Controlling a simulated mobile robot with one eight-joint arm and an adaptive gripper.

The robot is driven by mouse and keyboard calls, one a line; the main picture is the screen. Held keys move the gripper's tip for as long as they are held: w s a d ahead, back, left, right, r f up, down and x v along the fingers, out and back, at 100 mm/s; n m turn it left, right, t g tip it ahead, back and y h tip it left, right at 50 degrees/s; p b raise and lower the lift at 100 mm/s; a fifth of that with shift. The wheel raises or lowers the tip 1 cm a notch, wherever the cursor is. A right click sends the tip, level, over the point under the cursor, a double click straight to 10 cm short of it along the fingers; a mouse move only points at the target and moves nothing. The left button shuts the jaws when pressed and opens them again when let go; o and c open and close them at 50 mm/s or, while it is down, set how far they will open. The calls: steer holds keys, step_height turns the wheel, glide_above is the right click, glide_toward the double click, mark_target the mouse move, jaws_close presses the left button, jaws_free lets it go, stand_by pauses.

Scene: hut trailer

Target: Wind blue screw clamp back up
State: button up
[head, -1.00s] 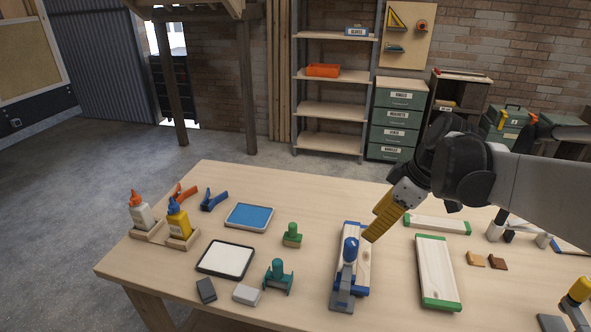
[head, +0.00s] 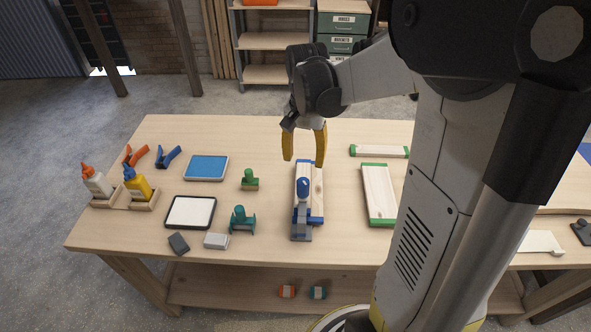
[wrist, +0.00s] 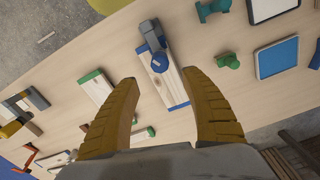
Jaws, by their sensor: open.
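The blue screw clamp (head: 303,190) stands on the workbench with a blue knob on top and a grey base toward the near edge. It is at a wooden board with blue ends (head: 316,200). In the wrist view the clamp (wrist: 153,38) and the board (wrist: 170,84) show beyond my fingers. My gripper (head: 304,162) is open and empty, with yellow fingers pointing down above the far end of the board, behind the knob. In the wrist view the two fingers of my gripper (wrist: 164,98) are spread wide. I cannot tell the clamp's screw thread height.
A green-ended board (head: 378,195) lies to the right, with another (head: 380,151) behind it. A green stamp-like piece (head: 250,180) and a teal clamp (head: 242,219) stand to the left. Blue (head: 206,168) and white (head: 190,212) trays and glue bottles (head: 137,183) are farther left.

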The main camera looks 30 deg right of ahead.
mark_target(303, 181)
step_height(303, 181, down, 11)
steer(key=b, duration=0.2)
steer(key=shift+r+b, duration=0.15)
steer(key=shift+b, duration=0.15)
steer(key=c, duration=1.2)
